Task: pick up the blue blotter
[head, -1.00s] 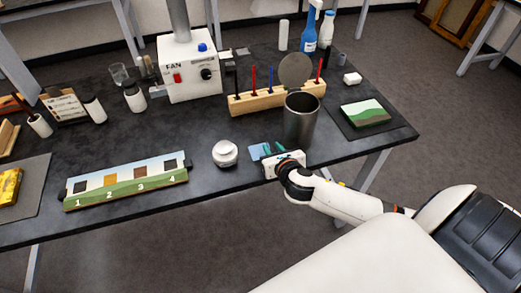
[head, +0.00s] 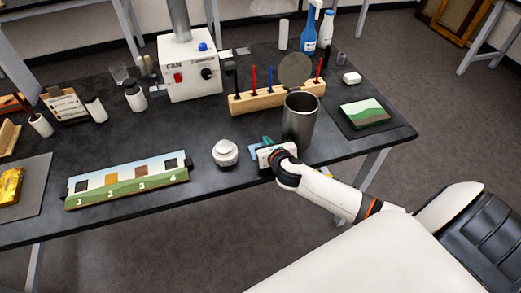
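My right gripper (head: 266,147) is low over the front edge of the dark table, just right of the white round jar (head: 225,153) and left of the metal cylinder (head: 300,122). Its body hides its fingertips, so I cannot tell whether it is open or shut. A small strip of light blue (head: 255,146), which looks like the blue blotter, shows at the gripper's left side; the rest is hidden. A teal-green bit shows just behind the gripper. My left gripper is not in view.
The metal cylinder stands close behind the gripper. A wooden rack (head: 277,97) with coloured sticks stands farther back. A numbered board (head: 127,188) lies at front left. A green-and-white block (head: 365,113) rests on a dark mat at right.

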